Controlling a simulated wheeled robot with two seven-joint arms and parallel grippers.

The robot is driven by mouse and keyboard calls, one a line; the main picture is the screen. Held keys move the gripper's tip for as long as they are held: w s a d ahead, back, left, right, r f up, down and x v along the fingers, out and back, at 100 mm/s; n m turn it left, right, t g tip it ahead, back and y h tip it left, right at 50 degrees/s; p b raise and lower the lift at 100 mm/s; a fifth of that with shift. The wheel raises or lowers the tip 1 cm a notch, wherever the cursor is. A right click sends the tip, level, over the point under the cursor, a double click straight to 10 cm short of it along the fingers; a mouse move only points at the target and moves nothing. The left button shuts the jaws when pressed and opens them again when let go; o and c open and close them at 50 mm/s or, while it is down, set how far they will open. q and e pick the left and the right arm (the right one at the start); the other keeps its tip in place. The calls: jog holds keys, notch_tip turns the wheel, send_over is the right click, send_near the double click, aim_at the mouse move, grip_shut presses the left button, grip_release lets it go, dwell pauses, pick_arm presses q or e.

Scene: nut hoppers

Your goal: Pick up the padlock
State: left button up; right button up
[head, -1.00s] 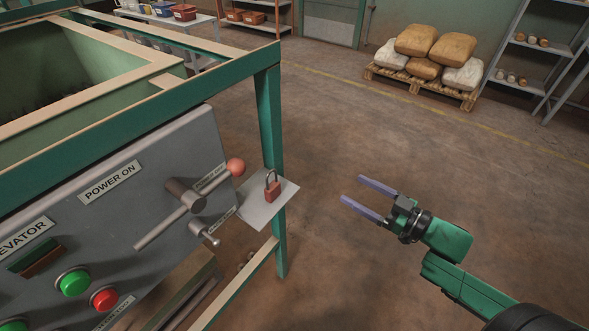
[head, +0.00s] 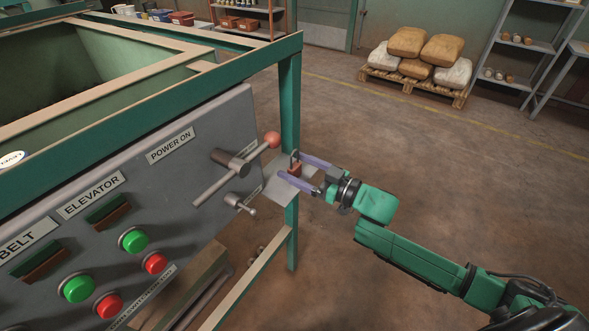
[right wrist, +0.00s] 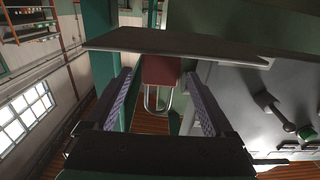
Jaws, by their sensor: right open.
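The red padlock (head: 294,169) stands on a small light metal shelf (head: 279,192) beside the control panel, at the green corner post. My right gripper (head: 291,165) is open at the shelf, with one finger on each side of the padlock. In the right wrist view the picture is inverted: the padlock (right wrist: 160,71) hangs below the shelf (right wrist: 180,45), shackle downward, between the tips of the open fingers (right wrist: 160,76). Gaps show on both sides of it there. My left gripper is not in view.
The grey panel (head: 110,210) has a ball-tipped lever (head: 229,166) and a smaller handle (head: 239,203) just left of the shelf. The green post (head: 290,100) rises close behind the gripper. The floor (head: 440,190) to the right is clear; a sack-laden pallet (head: 410,85) stands far back.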

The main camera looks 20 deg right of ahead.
jog(key=shift+w+a, duration=0.3)
jog(key=shift+w, duration=0.15)
jog(key=shift+s, duration=0.1)
grip_shut()
notch_tip(320, 180, up, 20)
jog(key=p, duration=0.2)
